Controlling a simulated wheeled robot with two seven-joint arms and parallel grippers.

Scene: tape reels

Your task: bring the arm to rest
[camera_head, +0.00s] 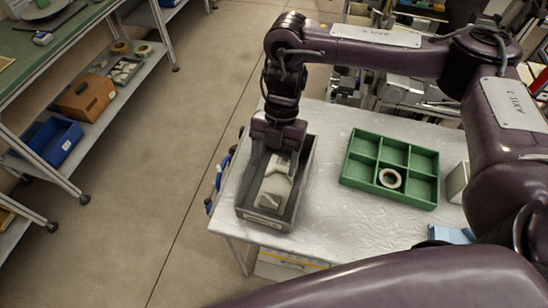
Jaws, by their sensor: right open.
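My right arm comes in from the right and reaches over the table (350,246). Its right gripper (276,152) points down over a grey bin (262,221) at the table's left end. The gripper is open; its fingertips are small and partly lost against the bin. Pale grey-white items (273,190) lie in the bin just below the gripper. I cannot tell whether the fingers touch them. A tape reel (390,178) lies in a front compartment of the green divided tray (415,200), right of the bin. My left gripper is not in view.
A light box (457,183) and a light blue object (450,234) are at the table's right side, partly hidden by my arm. Shelving at the left holds a brown box (86,99) and a blue bin (52,142). Floor between shelving and table is clear.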

